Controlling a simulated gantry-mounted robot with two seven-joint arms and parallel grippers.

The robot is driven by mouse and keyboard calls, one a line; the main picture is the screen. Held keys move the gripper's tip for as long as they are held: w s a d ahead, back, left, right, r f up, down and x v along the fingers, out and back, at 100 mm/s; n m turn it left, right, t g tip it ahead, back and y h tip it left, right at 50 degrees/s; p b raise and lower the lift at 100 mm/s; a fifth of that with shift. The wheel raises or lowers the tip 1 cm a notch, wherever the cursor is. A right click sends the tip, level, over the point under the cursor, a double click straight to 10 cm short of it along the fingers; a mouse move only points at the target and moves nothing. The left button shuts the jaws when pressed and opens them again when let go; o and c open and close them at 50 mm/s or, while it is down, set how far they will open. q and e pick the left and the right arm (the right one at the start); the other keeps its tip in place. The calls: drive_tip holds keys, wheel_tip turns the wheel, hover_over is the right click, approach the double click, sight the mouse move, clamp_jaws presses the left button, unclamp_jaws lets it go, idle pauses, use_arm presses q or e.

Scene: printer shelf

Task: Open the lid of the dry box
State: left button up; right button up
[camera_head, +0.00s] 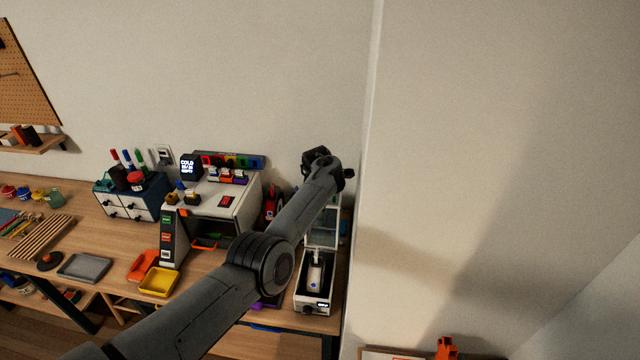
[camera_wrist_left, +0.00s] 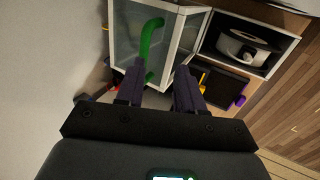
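The dry box (camera_head: 313,304) stands at the right end of the workbench, against the wall, with a white spool (camera_wrist_left: 240,48) inside. Its clear, white-framed lid (camera_head: 322,235) is raised at the back of the box, leaving the top uncovered. The lid (camera_wrist_left: 122,45) also fills the top middle of the left wrist view, with a curved green handle (camera_wrist_left: 151,38). My left gripper (camera_wrist_left: 160,68) is open; its fingers are apart, with the handle's lower end between or just beyond them. Contact cannot be told. In the head view my left arm hides part of the lid. My right gripper is out of view.
A grey-white printer (camera_head: 225,205) stands left of the dry box, partly behind my arm. A yellow tray (camera_head: 159,282), an orange tray (camera_head: 142,265) and a grey tray (camera_head: 84,267) lie on the bench. The wall (camera_head: 362,200) is close on the right.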

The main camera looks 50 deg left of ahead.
use_arm(q)
drive_tip(key=p+v, duration=0.1)
drive_tip(key=v, duration=0.8)
drive_tip(key=shift+r, duration=0.2)
drive_tip(key=shift+s, duration=0.1)
